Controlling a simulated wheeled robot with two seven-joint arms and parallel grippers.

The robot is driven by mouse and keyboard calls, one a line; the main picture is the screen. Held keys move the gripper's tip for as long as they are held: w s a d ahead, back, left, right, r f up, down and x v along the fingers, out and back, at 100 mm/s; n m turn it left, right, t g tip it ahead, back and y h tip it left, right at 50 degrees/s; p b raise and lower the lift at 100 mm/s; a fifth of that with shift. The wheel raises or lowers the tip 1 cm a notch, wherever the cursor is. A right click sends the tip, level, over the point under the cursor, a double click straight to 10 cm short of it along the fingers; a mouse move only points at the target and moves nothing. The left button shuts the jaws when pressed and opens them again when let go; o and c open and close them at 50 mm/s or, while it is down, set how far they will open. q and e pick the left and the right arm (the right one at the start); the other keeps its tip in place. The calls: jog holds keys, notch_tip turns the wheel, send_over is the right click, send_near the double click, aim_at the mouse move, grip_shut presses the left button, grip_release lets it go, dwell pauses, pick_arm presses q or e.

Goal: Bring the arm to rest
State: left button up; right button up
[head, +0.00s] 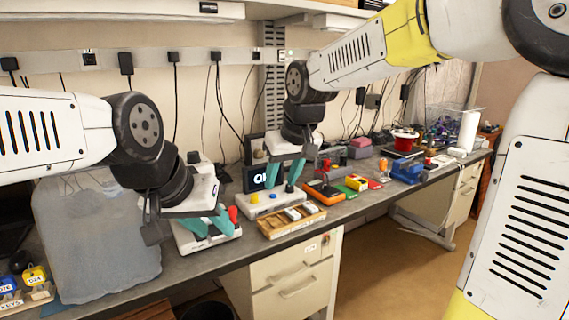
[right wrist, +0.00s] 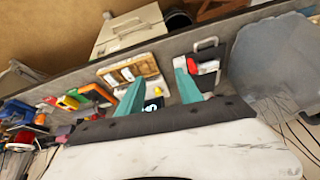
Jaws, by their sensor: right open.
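My right gripper (head: 281,182) hangs over the workbench in the head view, its two teal fingers apart with nothing between them. Its fingers (right wrist: 160,90) also show spread in the right wrist view, above the bench items. My left gripper (head: 213,228) is lower and further left in the head view, over a pale device with a red part (head: 234,214). Its teal fingers look apart, and I see nothing held. The workbench (head: 200,262) runs below both grippers.
A wooden tray (head: 290,222) with small items lies at the bench's front edge, beside a white device with coloured buttons (head: 262,205). A grey cloth-like cover (head: 95,245) stands at the left. Orange, yellow and blue items crowd the right. Open floor (head: 370,270) lies in front.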

jog(key=s+d+f+m+t, duration=0.1)
jog(key=s+d+m, duration=0.4)
jog(key=s+d, duration=1.1)
jog(key=shift+s+d+f+t+h, duration=0.35)
jog(key=shift+s+t, duration=0.15)
jog(key=shift+s, duration=0.2)
